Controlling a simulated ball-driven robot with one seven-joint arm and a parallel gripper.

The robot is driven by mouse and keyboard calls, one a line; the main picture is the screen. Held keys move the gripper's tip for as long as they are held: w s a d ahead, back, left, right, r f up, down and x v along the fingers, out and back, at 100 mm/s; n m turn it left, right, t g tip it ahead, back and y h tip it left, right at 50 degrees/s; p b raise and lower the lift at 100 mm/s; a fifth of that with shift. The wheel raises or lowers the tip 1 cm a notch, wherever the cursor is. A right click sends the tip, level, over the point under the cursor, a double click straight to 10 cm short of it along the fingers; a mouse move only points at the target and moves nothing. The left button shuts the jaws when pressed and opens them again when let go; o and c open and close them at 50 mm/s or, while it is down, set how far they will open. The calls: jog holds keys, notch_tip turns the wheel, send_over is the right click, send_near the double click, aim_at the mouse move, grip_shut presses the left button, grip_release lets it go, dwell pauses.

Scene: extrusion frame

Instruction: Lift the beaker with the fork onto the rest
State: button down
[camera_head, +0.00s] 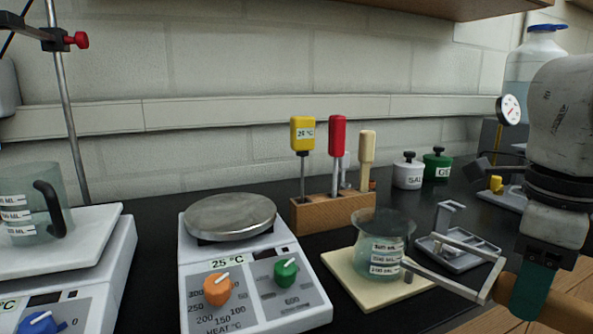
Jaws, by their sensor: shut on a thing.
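A clear glass beaker (383,246) with white volume labels stands upright on a pale cream square pad (343,263). The fork is a grey metal two-pronged frame (494,280) with a brown wooden handle (563,306). My gripper (528,292), with dark green fingers, is shut on the fork's handle at the lower right. The fork's prongs point left at the beaker. The near prong's tip is at the beaker's lower right side; I cannot tell whether it touches. A grey tray-like stand with an upright post (444,218) is behind the fork; I cannot tell whether it or the pad is the rest.
A hotplate (255,290) is left of the pad. A wooden block (328,212) with yellow, red and cream-handled tools stands behind the beaker. Two lidded jars (408,174) stand at the back right.

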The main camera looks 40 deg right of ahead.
jog(key=shift+s, duration=0.3)
jog(key=shift+r, duration=0.1)
notch_tip(320, 180, up, 6)
jog(key=p, duration=0.6)
dwell(0.7)
